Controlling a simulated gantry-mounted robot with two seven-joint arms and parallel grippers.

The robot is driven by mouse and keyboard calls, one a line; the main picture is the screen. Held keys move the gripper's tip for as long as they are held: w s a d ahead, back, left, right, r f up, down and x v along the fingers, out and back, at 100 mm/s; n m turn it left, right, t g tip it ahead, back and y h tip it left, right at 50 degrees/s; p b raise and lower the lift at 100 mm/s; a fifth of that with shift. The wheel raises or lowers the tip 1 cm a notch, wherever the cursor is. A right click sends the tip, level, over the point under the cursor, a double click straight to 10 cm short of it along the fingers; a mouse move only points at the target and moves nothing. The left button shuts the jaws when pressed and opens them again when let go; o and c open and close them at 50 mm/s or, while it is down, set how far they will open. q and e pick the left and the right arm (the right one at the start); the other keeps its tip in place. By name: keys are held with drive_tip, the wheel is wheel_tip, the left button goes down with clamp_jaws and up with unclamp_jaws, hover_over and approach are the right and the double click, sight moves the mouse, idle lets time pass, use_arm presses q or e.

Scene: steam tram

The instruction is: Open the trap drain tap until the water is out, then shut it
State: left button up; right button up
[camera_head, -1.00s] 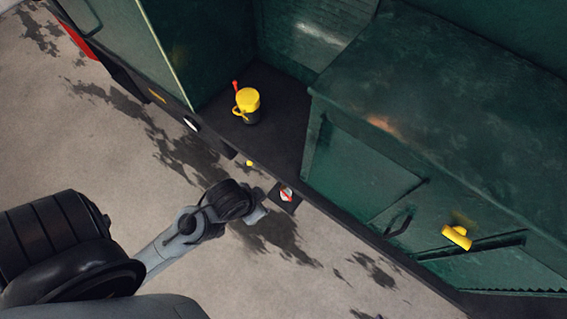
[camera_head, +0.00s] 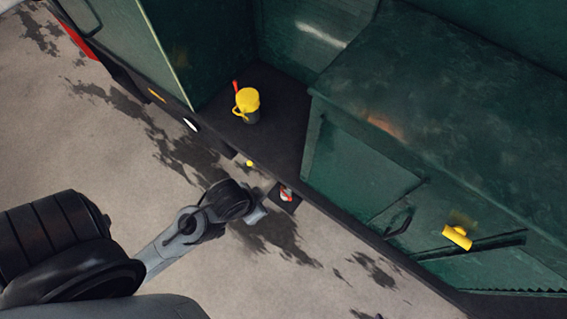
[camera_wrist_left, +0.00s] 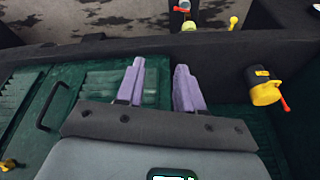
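A small yellow knob (camera_head: 249,163) sits at the lower edge of the green tram's dark step in the head view. The left wrist view shows a yellow knob on a stem (camera_wrist_left: 233,22) at the top right. No running water can be made out. My left gripper (camera_wrist_left: 160,66) is open, its two pale purple fingers apart with nothing between them. In the head view my left arm ends near the step, and its fingers are not clear. My right gripper is out of view.
A yellow-topped can (camera_head: 247,104) with a red stick stands on the dark step. A small red-and-white plate (camera_head: 286,195) juts from the step's edge. A black handle (camera_head: 398,226) and yellow fitting (camera_head: 457,236) are on the green cabinet. Dark patches mark the open ground.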

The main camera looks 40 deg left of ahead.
use_arm(q)
drive_tip(key=shift+n, duration=0.3)
drive_tip(key=c, duration=0.5)
drive_tip(key=w+n+t, duration=0.1)
drive_tip(key=w+r+n+t, duration=0.1)
drive_tip(key=w, duration=0.1)
drive_tip(key=w+d+n+t, duration=0.1)
drive_tip(key=w+n, duration=0.1)
drive_tip(key=shift+r+h, duration=0.25)
drive_tip(key=shift+h, duration=0.05)
clamp_jaws()
drive_tip(key=w+n+t+h, duration=0.1)
drive_tip(key=w+n+t, duration=0.2)
drive_tip(key=w+n, duration=0.15)
drive_tip(key=n+t+h+b, duration=0.5)
drive_tip(key=n+t+b, duration=0.6)
drive_tip(key=b, duration=5.5)
approach(285, 194)
drive_tip(key=w+f+n+g, duration=0.1)
drive_tip(key=w+f, duration=0.2)
drive_tip(key=w, duration=0.1)
drive_tip(key=shift+w+d+r+b, duration=0.2)
drive_tip(key=shift+w+d+r, duration=0.15)
drive_tip(key=shift+d, duration=0.25)
drive_tip(key=shift+w+d+r+b, duration=0.25)
drive_tip(key=shift+w+d, duration=0.1)
drive_tip(key=shift+d, duration=0.25)
drive_tip(key=shift+w+d+r+b, duration=0.2)
drive_tip(key=shift+w+d+r, duration=0.15)
drive_tip(key=shift+d, duration=0.25)
